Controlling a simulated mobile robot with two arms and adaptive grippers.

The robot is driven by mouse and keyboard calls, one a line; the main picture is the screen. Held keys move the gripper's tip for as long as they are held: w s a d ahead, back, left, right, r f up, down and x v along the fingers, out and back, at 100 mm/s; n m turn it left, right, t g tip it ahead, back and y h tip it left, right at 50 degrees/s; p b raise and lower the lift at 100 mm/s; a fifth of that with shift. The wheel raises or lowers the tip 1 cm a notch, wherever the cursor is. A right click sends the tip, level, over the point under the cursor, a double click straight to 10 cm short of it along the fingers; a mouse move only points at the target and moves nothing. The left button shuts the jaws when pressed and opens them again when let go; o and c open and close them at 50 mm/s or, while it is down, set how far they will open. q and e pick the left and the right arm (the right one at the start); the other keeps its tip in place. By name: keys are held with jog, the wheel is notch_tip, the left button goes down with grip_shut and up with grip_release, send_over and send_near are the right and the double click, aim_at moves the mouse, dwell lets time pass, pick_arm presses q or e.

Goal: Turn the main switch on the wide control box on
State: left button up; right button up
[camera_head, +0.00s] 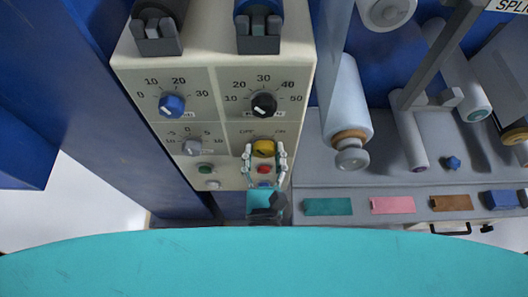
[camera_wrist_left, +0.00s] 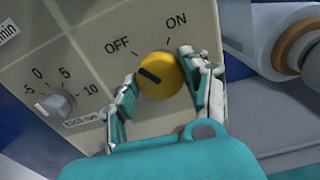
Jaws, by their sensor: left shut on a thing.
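The wide control box (camera_head: 222,108) is a cream panel with several knobs and buttons. Its main switch is a yellow knob (camera_head: 263,147) at the lower right of the panel, under the OFF and ON labels. The knob also shows in the left wrist view (camera_wrist_left: 160,76), where its dark pointer line points up-left, toward OFF. My left gripper (camera_head: 265,153) has its fingers on both sides of the knob and is shut on it; its fingertips also show in the left wrist view (camera_wrist_left: 159,68). My right gripper is not in view.
Below the yellow knob sits a red button (camera_head: 264,169), partly between my fingers. A blue knob (camera_head: 172,106) and a black knob (camera_head: 264,105) sit higher up. Right of the box are a pale roller (camera_head: 349,98) and a grey ledge with coloured labels (camera_head: 328,207).

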pick_arm(q)
jog(key=c, duration=0.5)
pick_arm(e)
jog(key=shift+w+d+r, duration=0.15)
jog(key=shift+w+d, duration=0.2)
pick_arm(q)
jog(key=shift+r+m+p, duration=0.1)
jog(key=shift+m+p, duration=0.3)
jog(key=m+p, duration=0.2)
jog(key=m, duration=0.1)
jog(key=shift+r, duration=0.1)
jog(key=m+p, duration=0.2)
jog(key=m, duration=0.1)
jog(key=shift+m+p, duration=0.3)
jog(key=shift+p, duration=0.05)
jog(key=m+p, duration=0.2)
jog(key=m, duration=0.1)
jog(key=shift+m+p, duration=0.85)
jog(key=shift+m, duration=0.85)
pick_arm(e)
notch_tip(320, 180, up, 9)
pick_arm(q)
jog(key=shift+f, duration=0.2)
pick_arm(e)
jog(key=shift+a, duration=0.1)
